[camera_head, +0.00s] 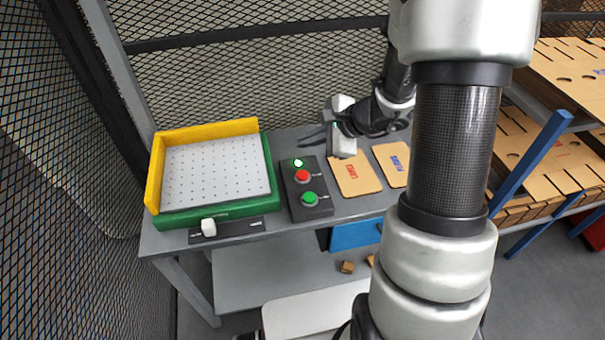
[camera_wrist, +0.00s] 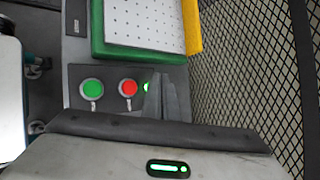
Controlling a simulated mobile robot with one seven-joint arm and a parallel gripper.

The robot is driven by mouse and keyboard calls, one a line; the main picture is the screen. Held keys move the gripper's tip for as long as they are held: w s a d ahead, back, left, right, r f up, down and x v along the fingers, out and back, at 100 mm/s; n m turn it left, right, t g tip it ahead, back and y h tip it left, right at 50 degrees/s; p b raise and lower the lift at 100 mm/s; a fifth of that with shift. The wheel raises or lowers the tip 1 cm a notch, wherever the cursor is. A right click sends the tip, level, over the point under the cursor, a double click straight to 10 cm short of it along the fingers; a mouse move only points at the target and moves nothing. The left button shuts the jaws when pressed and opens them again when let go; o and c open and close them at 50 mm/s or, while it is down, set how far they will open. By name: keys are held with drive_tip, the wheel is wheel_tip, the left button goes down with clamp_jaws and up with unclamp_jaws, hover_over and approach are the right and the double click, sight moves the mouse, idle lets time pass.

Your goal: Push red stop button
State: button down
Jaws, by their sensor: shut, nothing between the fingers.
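The red stop button (camera_head: 302,176) sits in the middle of a dark control box on the grey table, between a lit pale indicator (camera_head: 298,162) and a green button (camera_head: 310,198). In the wrist view the red button (camera_wrist: 128,88) lies just left of my fingertips, with the green button (camera_wrist: 91,89) farther left. My gripper (camera_head: 303,140) is shut and empty, pointing left above the table behind the box's far end. In the wrist view my gripper's closed fingers (camera_wrist: 158,80) partly cover the lit indicator (camera_wrist: 146,87). The fingers look apart from the red button; their height above the box is unclear.
A green and yellow tray with a perforated white plate (camera_head: 215,168) stands left of the box. Labelled cardboard pieces (camera_head: 354,174) lie right of the box. Wire mesh (camera_head: 250,75) closes off the back and left.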

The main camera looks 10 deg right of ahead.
drive_tip(key=b, duration=0.6)
hover_over(307, 176)
wheel_tip(307, 176, down, 8)
drive_tip(key=shift+r, duration=0.1)
drive_tip(key=shift+f+b, duration=0.4)
drive_tip(key=shift+b, duration=0.05)
drive_tip(key=shift+f, duration=0.2)
idle(1.1)
drive_tip(key=shift+f+b, duration=0.25)
drive_tip(key=shift+b, duration=0.4)
drive_tip(key=shift+f+b, duration=0.45)
drive_tip(key=shift+b, duration=0.15)
idle(0.5)
drive_tip(key=shift+r, duration=0.1)
drive_tip(key=shift+r+p, duration=0.55)
drive_tip(key=shift+r, duration=0.25)
drive_tip(key=shift+r+p, duration=1.7)
drive_tip(key=shift+r, duration=0.8)
